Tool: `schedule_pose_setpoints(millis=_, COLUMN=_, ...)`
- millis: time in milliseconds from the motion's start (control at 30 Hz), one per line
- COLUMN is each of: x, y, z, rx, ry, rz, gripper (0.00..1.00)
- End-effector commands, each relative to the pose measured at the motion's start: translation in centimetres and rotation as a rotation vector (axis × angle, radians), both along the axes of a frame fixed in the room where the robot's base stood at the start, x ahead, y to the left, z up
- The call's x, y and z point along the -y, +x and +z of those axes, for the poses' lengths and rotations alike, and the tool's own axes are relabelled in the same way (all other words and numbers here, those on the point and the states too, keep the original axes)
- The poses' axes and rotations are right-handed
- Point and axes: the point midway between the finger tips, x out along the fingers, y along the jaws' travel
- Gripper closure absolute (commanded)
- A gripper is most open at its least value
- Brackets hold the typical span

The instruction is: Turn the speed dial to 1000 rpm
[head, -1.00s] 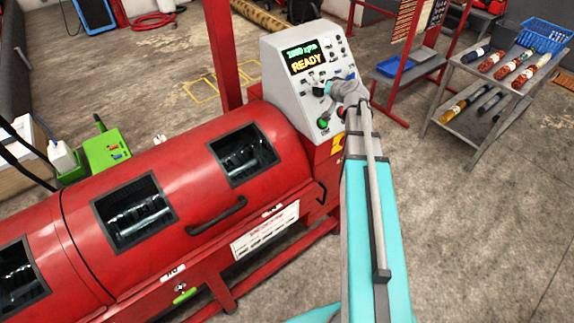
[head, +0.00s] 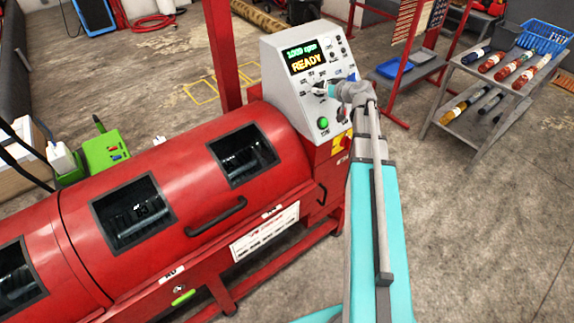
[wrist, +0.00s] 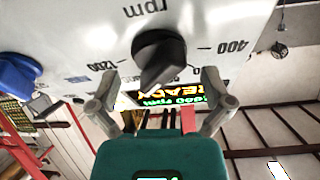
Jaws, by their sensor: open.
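The speed dial (wrist: 160,55) is a black knob with a raised grip on a pale panel, marked "rpm", "400" and "1200". Its grip points toward the lower part of the wrist view, between those two numbers; the label beside its tip is partly hidden. My gripper (wrist: 160,80) is open, its fingers on either side of the grip's tip, with visible gaps to the dial. In the head view my gripper (head: 322,89) is at the control panel (head: 290,92) and hides the dial's detail. The display (head: 306,57) appears to read "1000 rpm" and "READY".
A green button (head: 323,123) sits low on the panel. The red drum machine (head: 180,205) with barred windows fills the left. A grey rack (head: 490,80) with rolled rugs and a blue basket (head: 545,37) stands at right.

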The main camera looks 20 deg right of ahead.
Motion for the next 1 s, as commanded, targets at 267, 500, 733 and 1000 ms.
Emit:
schedule_pose_setpoints(millis=267, x=1.1, y=-4.0, z=1.9, rx=-0.002, ry=0.005, rz=-0.005, gripper=0.0)
schedule_pose_setpoints(millis=500, x=2.0, y=-6.9, z=3.2, rx=-0.002, ry=0.005, rz=-0.007, gripper=0.0)
schedule_pose_setpoints(millis=733, x=2.8, y=-9.7, z=4.3, rx=-0.002, ry=0.005, rz=-0.008, gripper=0.0)
schedule_pose_setpoints(millis=1000, x=3.6, y=-12.3, z=5.4, rx=-0.002, ry=0.005, rz=-0.007, gripper=0.0)
